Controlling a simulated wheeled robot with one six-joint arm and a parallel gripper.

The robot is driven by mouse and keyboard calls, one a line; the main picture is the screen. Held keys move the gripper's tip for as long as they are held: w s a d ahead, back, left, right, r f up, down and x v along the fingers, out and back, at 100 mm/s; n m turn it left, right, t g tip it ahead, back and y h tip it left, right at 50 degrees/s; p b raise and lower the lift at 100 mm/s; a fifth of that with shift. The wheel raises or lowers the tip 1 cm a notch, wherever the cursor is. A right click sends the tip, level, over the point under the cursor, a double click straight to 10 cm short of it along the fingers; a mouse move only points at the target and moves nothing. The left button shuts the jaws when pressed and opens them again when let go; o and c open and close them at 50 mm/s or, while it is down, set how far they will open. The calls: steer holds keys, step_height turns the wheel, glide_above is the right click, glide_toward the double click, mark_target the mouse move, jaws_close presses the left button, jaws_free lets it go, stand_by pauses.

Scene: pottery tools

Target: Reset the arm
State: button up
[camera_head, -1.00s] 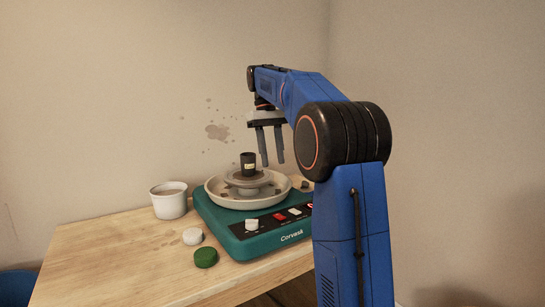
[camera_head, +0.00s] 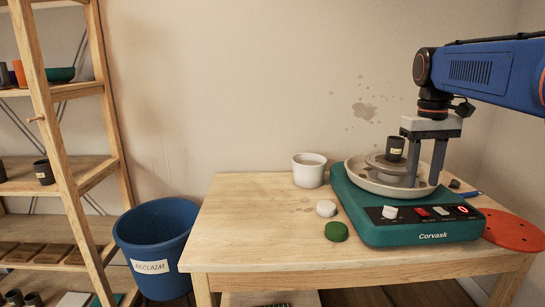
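My gripper (camera_head: 425,163) is at the right of the view, pointing down over the right part of the teal pottery wheel (camera_head: 385,232). Its two grey fingers are apart with nothing seen between them. A small dark cup (camera_head: 395,148) with a pale label stands on the wheel head, inside the cream splash pan (camera_head: 360,176), left of the fingers. From this angle I cannot tell how far the fingers are from the cup or pan. My blue arm (camera_head: 497,80) reaches in from the right edge.
The wooden table (camera_head: 240,225) is clear at left. It holds a white pot (camera_head: 308,170), a white lump (camera_head: 326,208), a green sponge-like disc (camera_head: 336,231) and an orange perforated disc (camera_head: 512,232). A blue bin (camera_head: 155,238) and wooden shelves (camera_head: 75,170) stand left.

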steer(key=s+a+f+t, duration=0.2)
steer(key=s+a+f, duration=0.2)
steer(key=s+f, duration=0.6)
steer(key=s+a+f+t, duration=0.3)
steer(key=s+a+f, duration=0.1)
steer(key=s+f, duration=0.7)
steer(key=shift+s+y, duration=0.3)
steer(key=shift+s, duration=0.2)
